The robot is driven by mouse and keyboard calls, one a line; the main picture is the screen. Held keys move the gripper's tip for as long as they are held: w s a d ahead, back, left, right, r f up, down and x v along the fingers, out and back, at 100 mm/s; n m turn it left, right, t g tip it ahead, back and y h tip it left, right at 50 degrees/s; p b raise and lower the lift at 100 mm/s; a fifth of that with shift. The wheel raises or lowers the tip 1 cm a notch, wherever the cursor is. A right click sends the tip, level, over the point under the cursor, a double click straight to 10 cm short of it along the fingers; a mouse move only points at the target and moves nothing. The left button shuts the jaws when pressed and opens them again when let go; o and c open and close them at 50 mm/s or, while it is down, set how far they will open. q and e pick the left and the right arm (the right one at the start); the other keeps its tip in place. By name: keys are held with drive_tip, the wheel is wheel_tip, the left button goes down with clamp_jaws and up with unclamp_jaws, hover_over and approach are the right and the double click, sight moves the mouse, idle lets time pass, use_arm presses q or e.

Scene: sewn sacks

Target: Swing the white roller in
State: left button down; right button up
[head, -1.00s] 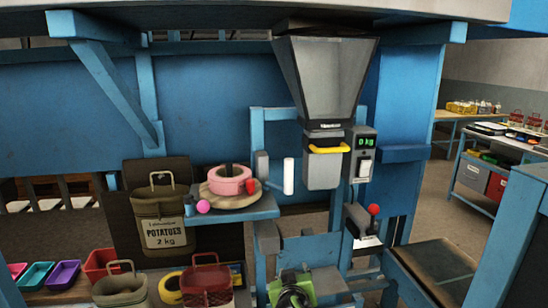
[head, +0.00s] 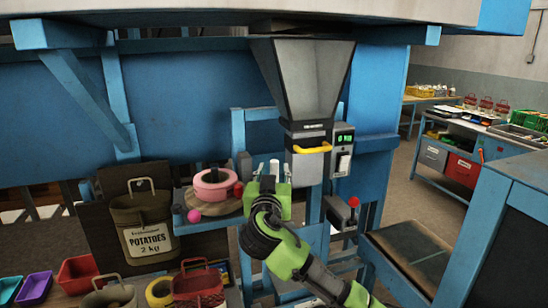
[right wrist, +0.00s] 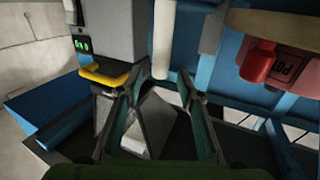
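The white roller (head: 274,168) hangs upright to the left of the grey hopper's spout; in the head view only its upper part shows above my right gripper (head: 274,170). In the right wrist view the white roller (right wrist: 164,38) hangs down from the top edge. Its lower end lies between the tips of the right gripper (right wrist: 161,77), as seen there. The two fingers stand wide apart with nothing clamped. I cannot tell whether either finger touches the roller. My left gripper is not in view.
The spout with a yellow handle (head: 312,149) stands close right of the roller.

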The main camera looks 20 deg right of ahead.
sight(274, 167)
drive_tip(key=shift+p+x, duration=0.75)
drive_tip(key=shift+x, duration=1.6)
clamp_jaws()
